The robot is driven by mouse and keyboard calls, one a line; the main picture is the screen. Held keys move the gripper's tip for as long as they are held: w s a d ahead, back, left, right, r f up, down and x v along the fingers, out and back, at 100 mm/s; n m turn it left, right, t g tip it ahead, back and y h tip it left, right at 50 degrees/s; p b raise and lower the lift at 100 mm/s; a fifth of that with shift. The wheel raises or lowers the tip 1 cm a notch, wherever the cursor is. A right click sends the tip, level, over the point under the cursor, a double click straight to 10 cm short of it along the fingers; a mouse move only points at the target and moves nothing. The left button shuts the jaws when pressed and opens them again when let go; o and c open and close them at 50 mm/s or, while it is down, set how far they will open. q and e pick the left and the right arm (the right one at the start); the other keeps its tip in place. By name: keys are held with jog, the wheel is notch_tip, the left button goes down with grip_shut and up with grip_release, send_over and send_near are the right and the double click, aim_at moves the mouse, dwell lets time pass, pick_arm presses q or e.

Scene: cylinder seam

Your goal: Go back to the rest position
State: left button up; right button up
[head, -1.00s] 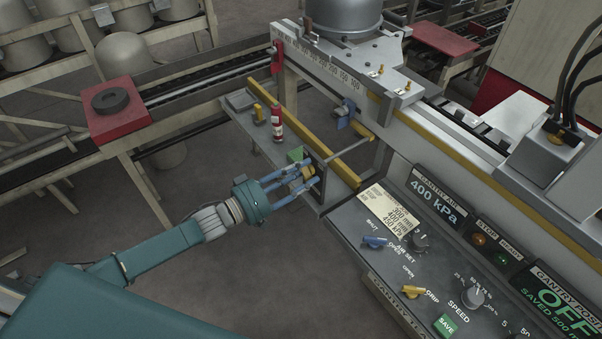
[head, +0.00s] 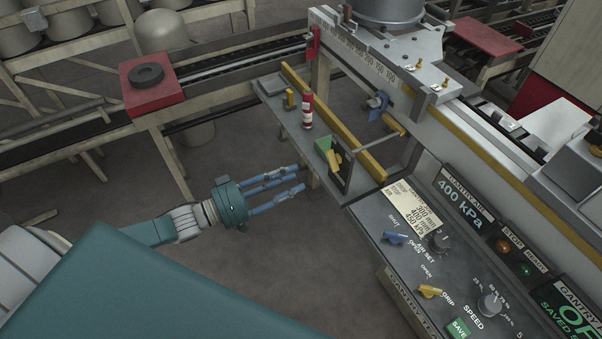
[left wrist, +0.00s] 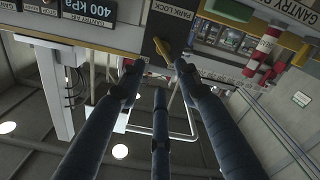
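My left gripper (head: 299,178) has three blue fingers and stands left of the console, over the floor. Its fingers are spread apart with nothing between them, so it is open and empty. A yellow lever (head: 334,160) on a dark upright plate (head: 342,172) is just beyond the fingertips, with a gap between. In the left wrist view the lever (left wrist: 164,49) shows on the plate marked PARK LOCK, ahead of the fingers (left wrist: 160,85). My right gripper is in neither view.
The control console (head: 440,255) with knobs and displays is to the right. A grey shelf (head: 290,120) carries a red bottle-like cylinder (head: 308,111) and a yellow bar (head: 345,135). A red block with a dark ring (head: 147,74) stands at upper left. Open floor (head: 255,290) lies below the gripper.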

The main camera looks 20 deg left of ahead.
pick_arm(q)
jog(key=shift+s+a, duration=0.1)
dwell(0.4)
jog(key=s+a+f+g+y+b, duration=0.1)
jog(key=s+a+f+y, duration=0.2)
jog(key=f, duration=0.8)
jog(key=s+a+f+g+y+b, duration=0.1)
jog(key=s+a+f+g+y, duration=0.15)
jog(key=f, duration=0.85)
jog(key=s+a+f+y+b, duration=0.15)
jog(key=a+f+y, duration=0.25)
jog(key=f, duration=0.8)
jog(key=s+d+f+m+g+y, duration=0.15)
jog(key=s+f+g, duration=0.35)
jog(key=s+f, duration=0.9)
jog(key=s+d+f+m+g+b, duration=0.1)
jog(key=s+d+f+g, duration=0.1)
jog(key=s, duration=0.8)
jog(key=s+d+f+m+g+b, duration=0.1)
jog(key=s+d+f, duration=0.4)
jog(key=s, duration=0.5)
jog(key=shift+s+d+f+g, duration=0.15)
jog(key=shift+d+f+g, duration=0.1)
jog(key=shift+d+g, duration=0.5)
jog(key=shift+a+m, duration=0.1)
jog(key=shift+m, duration=0.15)
